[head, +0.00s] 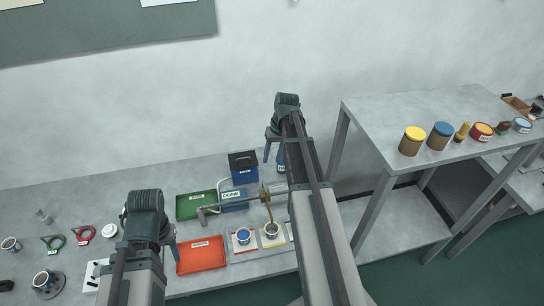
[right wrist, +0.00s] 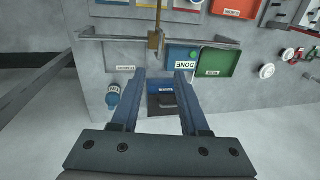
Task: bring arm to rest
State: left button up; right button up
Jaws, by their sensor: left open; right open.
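My right arm reaches up and away over the bench in the head view. Its gripper (head: 274,157) hangs near the wall, just right of the dark blue bin (head: 243,166). In the right wrist view the two blue fingers of the right gripper (right wrist: 160,75) are apart with nothing between them. The blue DONE tray (right wrist: 183,56) lies beyond them. My left gripper (head: 172,245) is low at the left of the head view, beside the orange tray (head: 202,256). It is mostly hidden behind its own wrist, and I see no object in it.
A green tray (head: 196,205) lies behind the orange one. A metal bar fixture (head: 237,205) stands near two cups on pads. Red (head: 84,233) and green (head: 55,243) handled tools lie at left. A higher table (head: 400,105) with several lidded jars stands right of my right arm.

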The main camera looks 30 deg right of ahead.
jog(key=s+a+f+n+h+b, duration=0.1)
jog(key=s+a+f+b, duration=0.3)
jog(key=a, duration=0.6)
jog(key=s+a+f+n+h+b, duration=0.1)
jog(key=s+a+f+n+b, duration=0.2)
jog(key=s+a+f+b, duration=0.2)
jog(key=s+a+f+n+h+b, duration=0.1)
jog(key=s+a+f+n+b, duration=0.2)
jog(key=s+a, duration=0.6)
jog(key=a+f+b, duration=0.2)
jog(key=a, duration=0.5)
jog(key=shift+f+g, duration=0.35)
jog(key=shift+g, duration=0.05)
